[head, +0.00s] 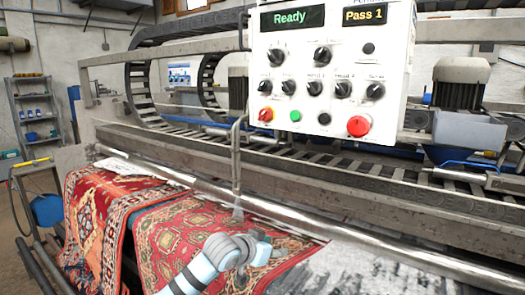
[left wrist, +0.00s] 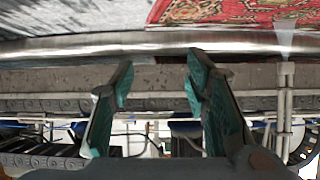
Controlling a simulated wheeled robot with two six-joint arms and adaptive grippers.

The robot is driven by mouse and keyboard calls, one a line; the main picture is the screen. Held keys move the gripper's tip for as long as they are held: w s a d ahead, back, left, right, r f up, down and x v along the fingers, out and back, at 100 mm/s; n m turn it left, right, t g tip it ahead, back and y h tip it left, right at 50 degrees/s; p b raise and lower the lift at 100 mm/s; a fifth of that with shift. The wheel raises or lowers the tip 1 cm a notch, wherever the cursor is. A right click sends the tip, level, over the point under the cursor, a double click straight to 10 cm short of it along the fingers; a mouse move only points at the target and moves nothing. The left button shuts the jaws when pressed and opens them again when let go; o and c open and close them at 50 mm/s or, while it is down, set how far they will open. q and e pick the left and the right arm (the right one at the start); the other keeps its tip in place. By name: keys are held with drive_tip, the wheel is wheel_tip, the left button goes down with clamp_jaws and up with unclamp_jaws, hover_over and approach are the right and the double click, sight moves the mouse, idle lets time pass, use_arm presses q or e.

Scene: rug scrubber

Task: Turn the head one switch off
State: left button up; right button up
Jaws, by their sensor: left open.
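The white control panel (head: 385,40) hangs above the machine in the head view. Its displays read "Ready" and "Pass 1". Black rotary switches fill its middle row. The one whose small label seems to read "Head 1" (head: 315,89) is third from the left; its exact setting is too small to tell. My left gripper (head: 262,250) is low over the rugs, well below the panel, touching no switch. In the left wrist view its two green-padded fingers (left wrist: 158,82) are apart with nothing between them. The panel's switches do not show in that view. My right gripper is not in view.
A red button (head: 358,126) and a green button (head: 295,116) sit below the switches. Patterned rugs (head: 180,235) lie in front. Air before the panel is clear.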

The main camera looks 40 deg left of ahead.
use_arm(q)
wheel_tip(320, 180, up, 18)
drive_tip(key=a+t, duration=0.2)
drive_tip(key=t+p, duration=0.2)
drive_tip(key=t, duration=0.2)
approach(261, 88)
drive_tip(key=shift+y, duration=0.3)
drive_tip(key=w+p, duration=0.2)
drive_tip(key=w, duration=0.1)
drive_tip(key=w+p, duration=0.4)
drive_tip(key=w, duration=0.1)
drive_tip(key=shift+w+a+r+p, duration=0.2)
drive_tip(key=shift+w+a+p, duration=0.15)
drive_tip(key=shift+a+p, duration=0.05)
drive_tip(key=shift+w+f, duration=0.1)
drive_tip(key=shift+w, duration=0.25)
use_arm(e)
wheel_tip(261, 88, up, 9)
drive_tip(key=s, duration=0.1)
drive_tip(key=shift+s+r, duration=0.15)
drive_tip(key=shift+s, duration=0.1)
use_arm(q)
drive_tip(key=shift+f, duration=0.1)
drive_tip(key=shift+c, duration=0.6)
drive_tip(key=shift+w, duration=0.1)
clamp_jaws()
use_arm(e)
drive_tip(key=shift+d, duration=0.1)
